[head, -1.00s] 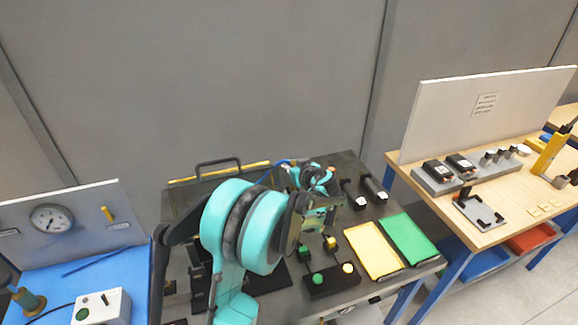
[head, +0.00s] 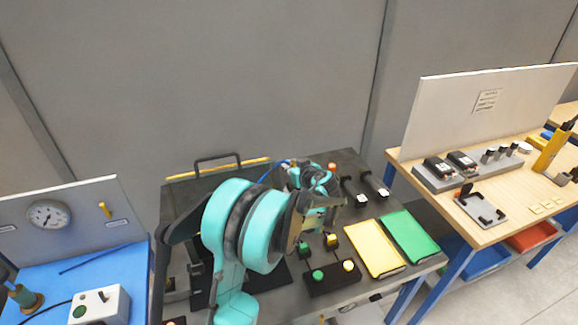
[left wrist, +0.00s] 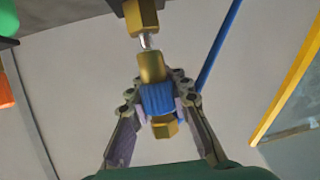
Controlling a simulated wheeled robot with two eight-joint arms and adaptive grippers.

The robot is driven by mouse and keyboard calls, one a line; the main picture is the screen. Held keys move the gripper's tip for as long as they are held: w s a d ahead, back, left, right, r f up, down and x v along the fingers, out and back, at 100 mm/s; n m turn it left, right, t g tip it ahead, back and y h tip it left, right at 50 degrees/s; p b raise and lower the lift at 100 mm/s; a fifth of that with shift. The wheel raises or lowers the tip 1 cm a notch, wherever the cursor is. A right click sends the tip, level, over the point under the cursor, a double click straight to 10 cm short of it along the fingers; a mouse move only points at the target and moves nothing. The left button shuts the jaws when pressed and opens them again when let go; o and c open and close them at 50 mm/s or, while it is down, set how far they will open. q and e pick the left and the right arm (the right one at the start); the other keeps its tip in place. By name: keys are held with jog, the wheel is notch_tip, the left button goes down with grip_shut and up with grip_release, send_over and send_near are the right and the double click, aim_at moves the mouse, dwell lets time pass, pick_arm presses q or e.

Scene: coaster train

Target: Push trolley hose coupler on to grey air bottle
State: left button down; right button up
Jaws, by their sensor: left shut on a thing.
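My left gripper (head: 318,182) is over the dark trolley top in the head view, with its fingertips largely hidden by its own body. In the left wrist view, its fingers (left wrist: 158,105) are shut on the hose coupler's blue sleeve (left wrist: 158,98). The coupler has brass ends above and below the sleeve. A brass fitting (left wrist: 140,17) with a thin silver nipple (left wrist: 148,41) is just above the coupler, roughly in line. The nipple's tip is at the coupler's mouth; I cannot tell how deep it sits. The grey bottle's body cannot be made out clearly. My right gripper is not in view.
A blue hose (left wrist: 220,45) runs beside the coupler. On the trolley, yellow (head: 374,248) and green (head: 409,236) trays and a black button box (head: 334,279) lie near the gripper. Dark cylinders with white ends (head: 363,198) stand to its right. Benches flank the trolley.

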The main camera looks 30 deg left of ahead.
pick_arm(q)
jog(key=shift+f+b, duration=0.55)
jog(key=shift+f, duration=0.15)
jog(key=c, duration=1.3)
grip_release()
jog(key=shift+d+r, duration=0.1)
jog(key=v, duration=1.2)
